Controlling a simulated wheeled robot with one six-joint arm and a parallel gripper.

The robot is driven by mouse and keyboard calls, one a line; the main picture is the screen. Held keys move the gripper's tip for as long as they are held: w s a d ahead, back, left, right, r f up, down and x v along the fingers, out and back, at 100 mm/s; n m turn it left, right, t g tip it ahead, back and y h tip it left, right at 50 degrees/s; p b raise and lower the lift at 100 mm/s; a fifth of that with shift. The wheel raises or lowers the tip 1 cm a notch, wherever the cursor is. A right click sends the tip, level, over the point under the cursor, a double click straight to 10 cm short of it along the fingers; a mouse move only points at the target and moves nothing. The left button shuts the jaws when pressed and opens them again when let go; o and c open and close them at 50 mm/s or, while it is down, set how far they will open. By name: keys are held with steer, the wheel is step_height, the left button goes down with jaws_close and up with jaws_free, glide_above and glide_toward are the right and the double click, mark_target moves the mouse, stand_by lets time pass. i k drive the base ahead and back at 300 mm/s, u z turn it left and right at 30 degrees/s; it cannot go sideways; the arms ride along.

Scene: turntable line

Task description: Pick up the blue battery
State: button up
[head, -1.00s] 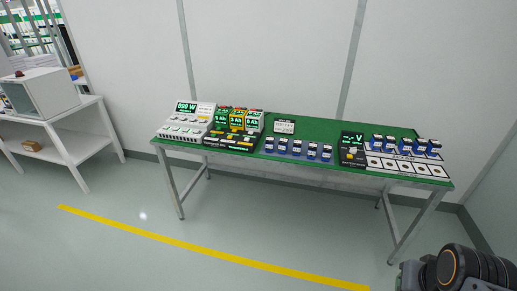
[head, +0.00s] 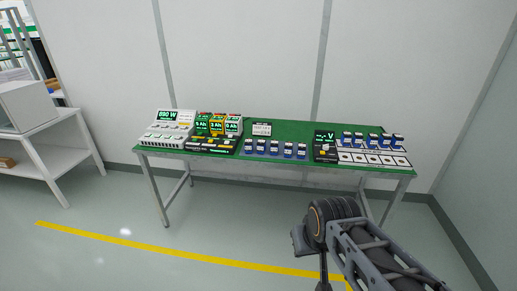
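Several small blue blocks with white labels stand in a row at the front middle of the green-topped table; one of them is this blue block (head: 275,149). More blue blocks (head: 372,140) stand at the right on a white panel. They are too small to tell which is the blue battery. Three larger packs marked in Ah (head: 217,124) stand left of centre, in green, orange and white-grey. My dark arm is at the lower right, in front of the table and apart from it. My gripper's fingers cannot be made out in this view.
The green table (head: 289,131) stands against a pale wall. A white power unit (head: 171,129), a black meter (head: 325,146) and a small sign (head: 262,129) stand on it. A white shelf (head: 50,140) is at the left. The floor before the table is clear, with a yellow line (head: 180,252).

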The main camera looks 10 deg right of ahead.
mark_target(261, 144)
steer(key=u, duration=0.3)
steer(key=i, duration=0.45)
steer(key=u, duration=0.9)
steer(key=i, duration=1.6)
steer(key=z, duration=1.15)
steer(key=i, duration=0.4)
steer(key=z, duration=0.3)
